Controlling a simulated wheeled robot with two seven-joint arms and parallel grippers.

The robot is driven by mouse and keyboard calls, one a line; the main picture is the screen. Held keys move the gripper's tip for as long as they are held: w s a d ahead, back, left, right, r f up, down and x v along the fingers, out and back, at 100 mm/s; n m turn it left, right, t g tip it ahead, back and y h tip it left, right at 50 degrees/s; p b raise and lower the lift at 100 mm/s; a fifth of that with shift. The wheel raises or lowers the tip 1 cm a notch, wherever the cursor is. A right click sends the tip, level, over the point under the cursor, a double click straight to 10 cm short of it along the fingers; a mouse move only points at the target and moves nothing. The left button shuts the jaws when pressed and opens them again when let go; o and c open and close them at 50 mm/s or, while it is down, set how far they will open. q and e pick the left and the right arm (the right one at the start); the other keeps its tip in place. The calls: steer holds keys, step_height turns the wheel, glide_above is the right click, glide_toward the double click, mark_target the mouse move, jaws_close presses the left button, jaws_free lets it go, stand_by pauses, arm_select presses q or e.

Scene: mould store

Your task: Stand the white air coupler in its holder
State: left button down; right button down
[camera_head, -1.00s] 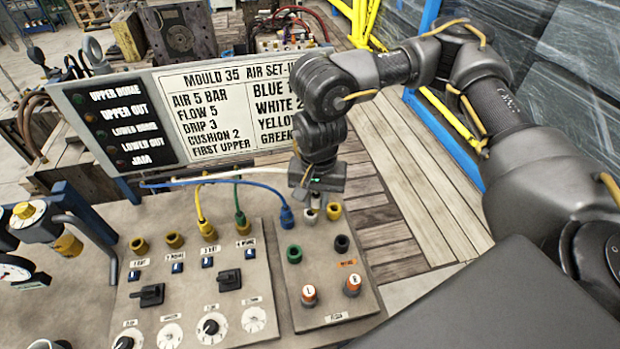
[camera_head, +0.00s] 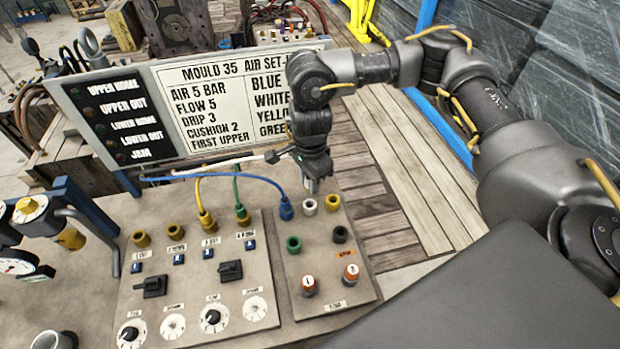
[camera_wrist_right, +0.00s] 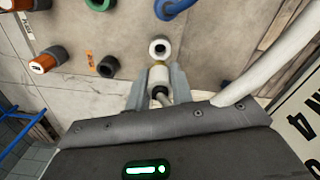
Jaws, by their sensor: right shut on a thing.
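The white air coupler (camera_wrist_right: 159,77) is between the two grey fingers of my right gripper (camera_wrist_right: 159,88) in the right wrist view. Its brass-coloured nose points toward a white ring-shaped port (camera_wrist_right: 160,48), whose dark hole shows open. The coupler is out of that port, close to it; the exact gap is unclear. In the head view my right gripper (camera_head: 313,187) points down just above the white port (camera_head: 310,206), and hides most of the coupler. I cannot tell which fitting is the coupler's holder. My left gripper is not in view.
A blue coupler (camera_head: 286,208) stands close left of the white port, a yellow port (camera_head: 332,202) close right. Green (camera_head: 293,244) and black (camera_head: 340,235) ports and orange-topped knobs (camera_head: 308,284) are nearer. A white hose (camera_wrist_right: 275,62) runs beside the gripper. The sign board (camera_head: 225,105) stands behind.

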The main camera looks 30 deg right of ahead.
steer(key=shift+f+b, duration=1.65)
steer(key=shift+f, duration=0.65)
steer(key=shift+f+b, duration=1.15)
steer(key=shift+f, duration=0.05)
stand_by(0.3)
steer(key=c, duration=0.7)
jaws_free()
steer(key=shift+c, duration=0.2)
steer(key=shift+r, duration=0.1)
steer(key=shift+r+p, duration=3.05)
steer(key=shift+r, duration=0.7)
steer(key=shift+f, duration=0.1)
